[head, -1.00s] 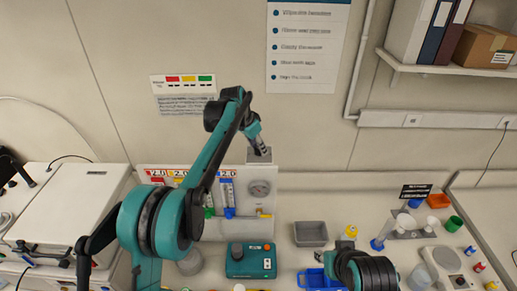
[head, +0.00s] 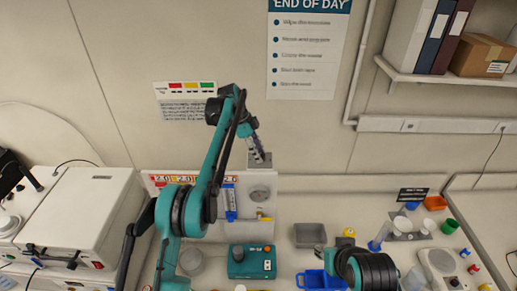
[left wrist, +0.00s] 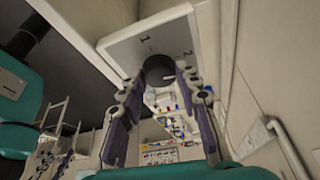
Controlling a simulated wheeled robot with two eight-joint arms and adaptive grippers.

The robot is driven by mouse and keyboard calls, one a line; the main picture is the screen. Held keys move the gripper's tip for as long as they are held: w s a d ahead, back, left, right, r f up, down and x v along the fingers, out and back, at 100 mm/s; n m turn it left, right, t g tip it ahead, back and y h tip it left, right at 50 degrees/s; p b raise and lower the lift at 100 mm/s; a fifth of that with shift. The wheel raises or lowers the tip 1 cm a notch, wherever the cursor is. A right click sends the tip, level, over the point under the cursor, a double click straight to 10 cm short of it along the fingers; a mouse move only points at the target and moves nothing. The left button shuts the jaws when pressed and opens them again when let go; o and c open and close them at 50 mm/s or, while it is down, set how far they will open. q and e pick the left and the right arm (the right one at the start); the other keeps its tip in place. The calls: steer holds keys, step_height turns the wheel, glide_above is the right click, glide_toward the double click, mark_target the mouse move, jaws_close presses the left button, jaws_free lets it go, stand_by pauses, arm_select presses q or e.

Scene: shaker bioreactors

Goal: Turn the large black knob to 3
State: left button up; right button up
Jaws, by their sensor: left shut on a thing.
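The large black knob (left wrist: 158,70) shows in the left wrist view as a dark round shape on a pale square plate (left wrist: 122,48). The numerals 1 and 2 can be read on the plate; a 3 and the knob's pointer cannot be made out. My left gripper (left wrist: 160,84) has its purple-padded fingers on both sides of the knob and is shut on it. In the head view my left gripper (head: 257,150) reaches the small grey box (head: 262,162) on the wall panel, and the knob is hidden there. My right gripper is not seen; only part of the right arm shows.
Below stand flowmeters with blue fittings (head: 230,203), a pressure gauge (head: 260,193) and a teal device (head: 252,262). A white bioreactor cabinet (head: 85,215) is at left.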

arm_select(q)
steer(key=shift+m+g+p, duration=0.3)
steer(key=shift+m+p, duration=0.45)
steer(key=shift+m, duration=0.25)
steer(key=o, duration=1.2)
steer(key=shift+c, duration=0.2)
